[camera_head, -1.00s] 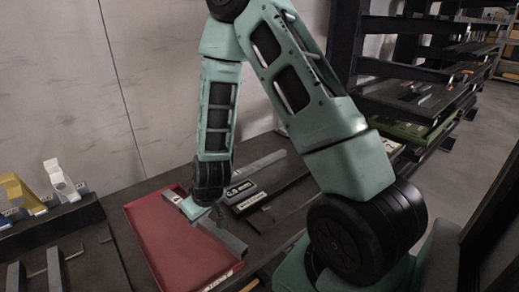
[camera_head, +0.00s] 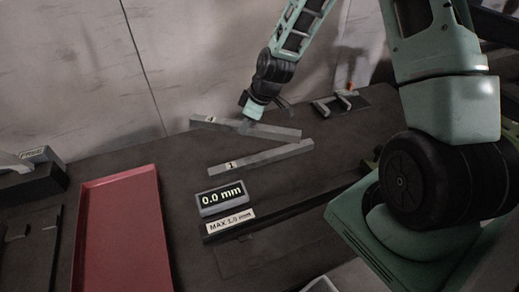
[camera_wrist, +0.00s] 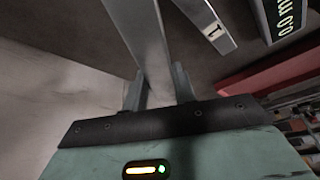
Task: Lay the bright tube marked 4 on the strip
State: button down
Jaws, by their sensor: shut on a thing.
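My gripper (camera_head: 250,120) is shut around the middle of a bright grey tube (camera_head: 279,132), at the back of the dark table. The tube's left end bears a small label, too small to read surely. In the wrist view, the held tube (camera_wrist: 146,32) runs up from between the fingers of my gripper (camera_wrist: 160,88). Whether it touches the table is unclear. A second bright tube marked 1 (camera_head: 275,155) lies in front of it, apart from it. A long dark strip (camera_head: 290,207) lies nearer, beside a "MAX 1.0 mm" plate (camera_head: 231,226).
A display reading 0.0 mm (camera_head: 222,198) stands left of the dark strip. An empty red tray (camera_head: 122,235) lies at the left. A dark stand with light brackets (camera_head: 341,103) is at the back right. The wall (camera_head: 190,55) rises close behind the table.

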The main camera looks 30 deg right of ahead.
jog(key=w+d+r+n+g+y+b, duration=0.1)
jog(key=w+d+n+g, duration=0.15)
jog(key=n, duration=0.25)
jog(key=n+p, duration=0.2)
send_near(250, 142)
jog(key=x, duration=0.5)
jog(key=shift+w+a+f, duration=0.15)
jog(key=shift+f, duration=0.2)
jog(key=shift+f+b, duration=0.1)
jog(key=shift+b, duration=0.2)
jog(key=c, duration=1.1)
grip_release()
